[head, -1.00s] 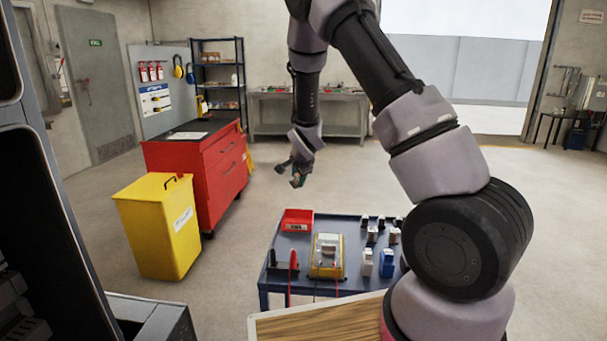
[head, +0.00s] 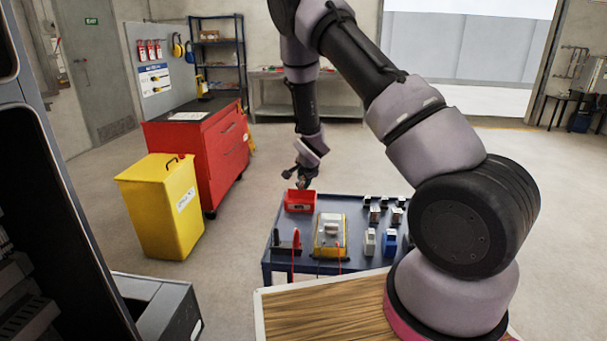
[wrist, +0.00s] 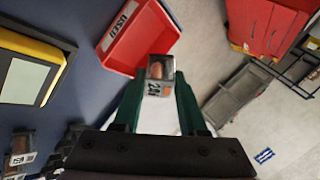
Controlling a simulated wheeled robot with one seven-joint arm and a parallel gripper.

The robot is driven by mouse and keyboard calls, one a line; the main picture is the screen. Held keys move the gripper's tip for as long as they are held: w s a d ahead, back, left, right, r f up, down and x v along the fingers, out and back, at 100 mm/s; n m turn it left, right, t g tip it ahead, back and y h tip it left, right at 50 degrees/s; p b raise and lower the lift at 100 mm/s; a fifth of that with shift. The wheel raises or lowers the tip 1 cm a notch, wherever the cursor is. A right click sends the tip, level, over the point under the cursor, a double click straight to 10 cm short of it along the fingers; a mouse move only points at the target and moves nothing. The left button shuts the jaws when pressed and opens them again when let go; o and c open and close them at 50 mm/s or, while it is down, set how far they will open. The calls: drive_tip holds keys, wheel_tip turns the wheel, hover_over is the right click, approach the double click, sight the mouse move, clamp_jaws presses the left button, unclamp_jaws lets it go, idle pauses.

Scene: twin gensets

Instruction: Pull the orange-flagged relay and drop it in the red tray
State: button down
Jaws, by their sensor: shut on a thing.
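My gripper (head: 304,181) hangs just above the back left of the blue table, over or right by the red tray (head: 299,207). In the wrist view my gripper (wrist: 158,92) has its green fingers shut on a small clear-cased relay (wrist: 157,70) with a "24" label and an orange-brown part inside. Whether it bears an orange flag is hard to tell. The red tray, marked "USED", shows in the wrist view (wrist: 141,36) just beyond the relay, at upper left. The relay appears held above the tray's near edge, not lying in it.
The blue table (head: 283,258) also holds a yellow-framed device (head: 330,237), a red lead (head: 296,241), and several small relays or blocks (head: 369,241) at right. A yellow bin (head: 162,210) and red cabinet (head: 205,150) stand to the left. Floor behind the table is open.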

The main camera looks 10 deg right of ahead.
drive_tip(key=shift+f, duration=0.35)
drive_tip(key=shift+c, duration=1.9)
unclamp_jaws()
